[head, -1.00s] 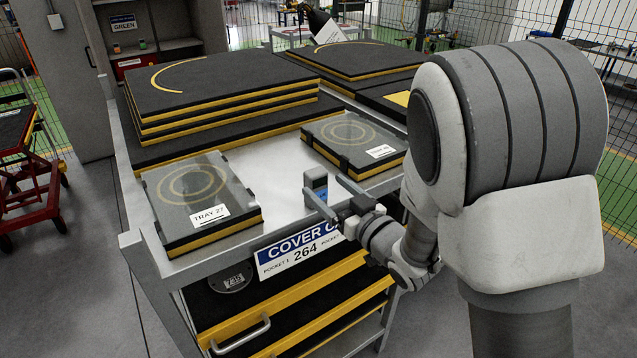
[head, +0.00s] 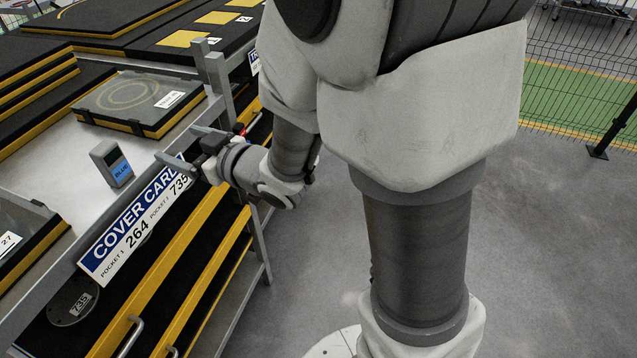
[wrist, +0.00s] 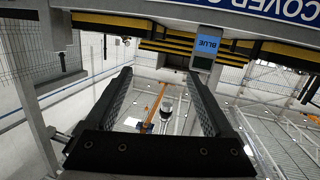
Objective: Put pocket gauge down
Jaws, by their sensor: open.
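The pocket gauge (head: 112,164), a small grey block with a dark screen and a blue label reading BLUE, stands upright on the bare metal top of the cover cart (head: 65,160), near its front edge. It also shows in the wrist view (wrist: 207,44), beyond the tip of the right finger. My gripper (head: 178,145) is open and empty, just right of the gauge and apart from it, by the cart's front edge. In the wrist view my gripper's two dark fingers (wrist: 160,75) are spread with nothing held between them.
A covered tray (head: 140,100) lies behind the gauge, and tray 27 (head: 22,240) lies at left. The cart's sign (head: 135,220) and yellow-edged drawers (head: 170,270) face my arm. Grey floor (head: 560,250) is clear at right, up to a mesh fence (head: 590,90).

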